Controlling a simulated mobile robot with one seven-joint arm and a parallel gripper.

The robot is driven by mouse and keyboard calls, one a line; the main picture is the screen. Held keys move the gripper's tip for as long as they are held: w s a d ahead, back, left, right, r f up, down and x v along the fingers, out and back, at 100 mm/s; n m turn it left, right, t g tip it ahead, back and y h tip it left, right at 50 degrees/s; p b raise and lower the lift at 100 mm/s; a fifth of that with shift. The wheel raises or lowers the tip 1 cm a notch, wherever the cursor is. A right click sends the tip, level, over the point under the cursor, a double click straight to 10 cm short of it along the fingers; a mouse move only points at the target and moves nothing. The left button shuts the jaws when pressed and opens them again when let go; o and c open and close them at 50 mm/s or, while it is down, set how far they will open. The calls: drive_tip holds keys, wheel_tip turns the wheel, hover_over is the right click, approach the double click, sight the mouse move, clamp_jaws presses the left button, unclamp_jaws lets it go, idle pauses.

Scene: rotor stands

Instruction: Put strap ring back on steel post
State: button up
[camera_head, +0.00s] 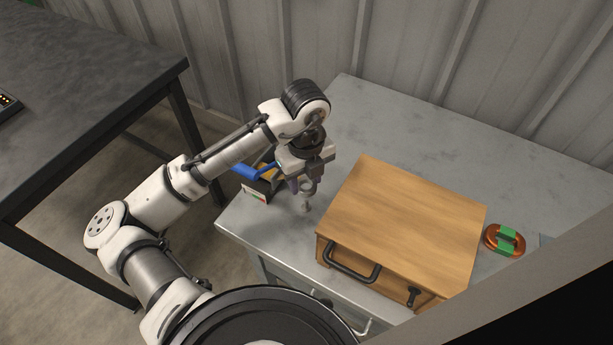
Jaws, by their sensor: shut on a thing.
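My gripper (308,177) points down over the left part of the grey table, left of the wooden box. It is shut on a small grey ring, which I take to be the strap ring (309,187). A short grey post, which looks like the steel post (306,206), shows just below the ring in the picture. The ring appears above or close to the post top; I cannot tell whether they touch. The fingers and wrist hide part of the ring.
A wooden box (409,214) with a dark handle stands close to the right of my gripper. A dark bin (257,188) with blue and yellow items is close on the left. An orange-and-green round object (504,240) lies far right. The table's back (400,125) is clear.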

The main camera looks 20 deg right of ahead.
drive_tip(key=shift+f+b, duration=1.35)
drive_tip(key=shift+f, duration=0.55)
drive_tip(key=shift+f, duration=0.15)
drive_tip(key=shift+f+b, duration=0.4)
drive_tip(key=shift+f, duration=0.2)
drive_tip(key=shift+w+f+b, duration=0.1)
drive_tip(key=shift+f+b, duration=0.3)
drive_tip(key=shift+b, duration=0.1)
drive_tip(key=shift+f, duration=0.15)
drive_tip(key=shift+f+b, duration=0.85)
drive_tip(key=shift+f, duration=0.05)
drive_tip(key=o, duration=1)
